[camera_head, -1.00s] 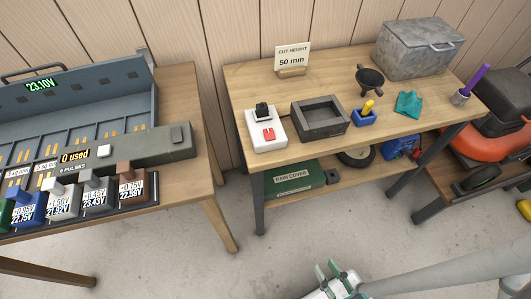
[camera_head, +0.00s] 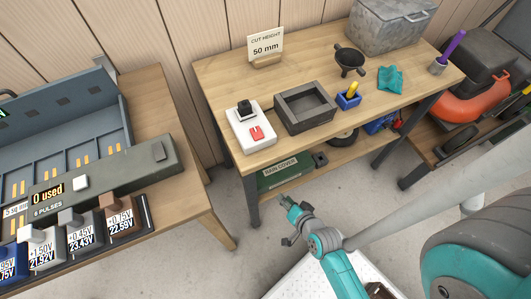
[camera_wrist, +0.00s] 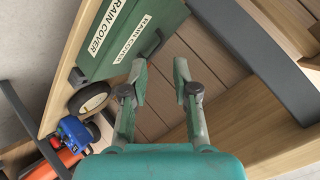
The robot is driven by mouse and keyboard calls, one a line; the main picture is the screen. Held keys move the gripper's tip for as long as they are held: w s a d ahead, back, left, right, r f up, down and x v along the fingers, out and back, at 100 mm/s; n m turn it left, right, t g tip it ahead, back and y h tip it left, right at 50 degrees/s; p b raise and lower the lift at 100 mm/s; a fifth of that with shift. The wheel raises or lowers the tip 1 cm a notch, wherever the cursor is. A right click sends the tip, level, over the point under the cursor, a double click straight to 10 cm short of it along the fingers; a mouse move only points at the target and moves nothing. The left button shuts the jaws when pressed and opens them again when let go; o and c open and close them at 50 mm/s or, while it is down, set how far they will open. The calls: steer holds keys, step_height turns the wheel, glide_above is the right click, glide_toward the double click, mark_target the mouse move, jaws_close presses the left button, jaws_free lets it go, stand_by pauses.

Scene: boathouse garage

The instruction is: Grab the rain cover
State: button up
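The rain cover is a dark green box (camera_head: 283,172) with a white "RAIN COVER" label, on the lower shelf of the middle workbench. In the wrist view the green box (camera_wrist: 112,62) shows at the top, with the label on two faces and a dark handle or latch at its side. My gripper (camera_head: 290,218) is in front of the bench, short of the shelf. In the wrist view its two fingers (camera_wrist: 159,92) are spread apart with nothing between them, and the box lies beyond them, up and left.
The shelf (camera_head: 320,170) also bears a wheel (camera_wrist: 88,99) and a blue item (camera_wrist: 76,135). A bench leg (camera_head: 252,206) stands left of the box. The benchtop (camera_head: 215,80) above carries a tray, a white switch box and a metal bin. A battery bench (camera_head: 150,90) stands left.

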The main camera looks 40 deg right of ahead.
steer(key=w+d+f+m+g+y, duration=0.15)
steer(key=w+d+m, duration=0.25)
steer(key=w+d, duration=0.4)
steer(key=w+d+f+m, duration=0.3)
steer(key=w+d+m, duration=0.1)
steer(key=w+d, duration=0.35)
steer(key=shift+a+x, duration=0.15)
steer(key=shift+x, duration=2.6)
steer(key=shift+a+x, duration=0.15)
steer(key=shift+x, duration=2.6)
steer(key=shift+w+r, duration=0.15)
steer(key=shift+r, duration=0.1)
jaws_close()
